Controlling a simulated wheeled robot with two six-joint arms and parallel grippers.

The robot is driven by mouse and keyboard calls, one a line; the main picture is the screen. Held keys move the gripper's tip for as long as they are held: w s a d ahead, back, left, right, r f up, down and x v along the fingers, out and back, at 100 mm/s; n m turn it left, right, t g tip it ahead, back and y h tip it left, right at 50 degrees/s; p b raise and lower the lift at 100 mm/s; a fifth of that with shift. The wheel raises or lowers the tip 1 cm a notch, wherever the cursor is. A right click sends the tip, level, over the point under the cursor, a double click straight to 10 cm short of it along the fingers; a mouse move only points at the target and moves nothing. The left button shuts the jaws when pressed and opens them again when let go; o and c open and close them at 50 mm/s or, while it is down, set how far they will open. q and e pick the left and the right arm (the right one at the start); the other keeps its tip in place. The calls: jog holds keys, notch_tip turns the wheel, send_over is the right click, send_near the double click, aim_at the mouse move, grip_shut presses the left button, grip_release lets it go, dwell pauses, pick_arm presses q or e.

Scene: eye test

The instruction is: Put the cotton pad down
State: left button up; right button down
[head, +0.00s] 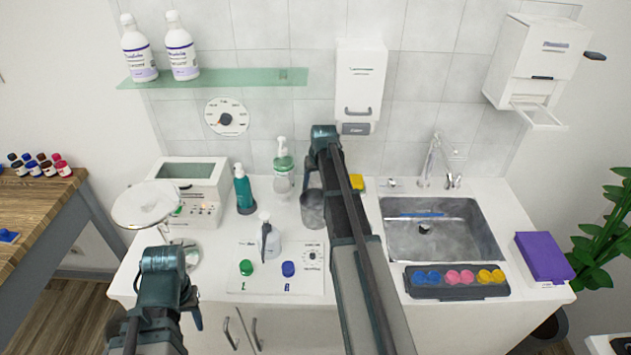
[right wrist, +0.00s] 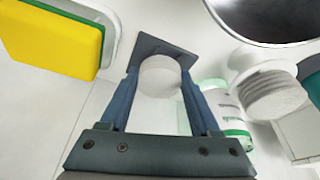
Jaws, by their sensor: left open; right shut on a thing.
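The cotton pad (right wrist: 160,77) is a small white round thing between the two blue fingers of my right gripper (right wrist: 158,88) in the right wrist view. The fingers are shut on it, and a dark square piece shows just behind it. In the head view my right arm reaches over the white counter (head: 215,250); the pad cannot be made out there. The right fingers are largely hidden by the arm, close to a grey cup (head: 312,210). My left gripper (head: 196,318) is low at the left front of the counter, open, partly hidden by its own arm.
A yellow sponge (right wrist: 50,35) lies close by. Pump bottles (head: 283,168) (head: 243,190) stand left of my right arm. A sink (head: 440,240) and a tray of coloured pads (head: 456,281) are to the right. A white dispenser (head: 360,85) hangs above.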

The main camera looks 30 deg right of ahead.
jog(key=shift+f, duration=0.35)
jog(key=shift+c, duration=0.6)
grip_release()
jog(key=shift+r, duration=0.1)
jog(key=shift+r+p, duration=0.55)
jog(key=shift+r, duration=0.15)
jog(key=p+v, duration=1)
jog(key=v, duration=0.1)
jog(key=shift+p, duration=0.35)
jog(key=shift+s+r, duration=0.1)
jog(key=shift+s, duration=0.05)
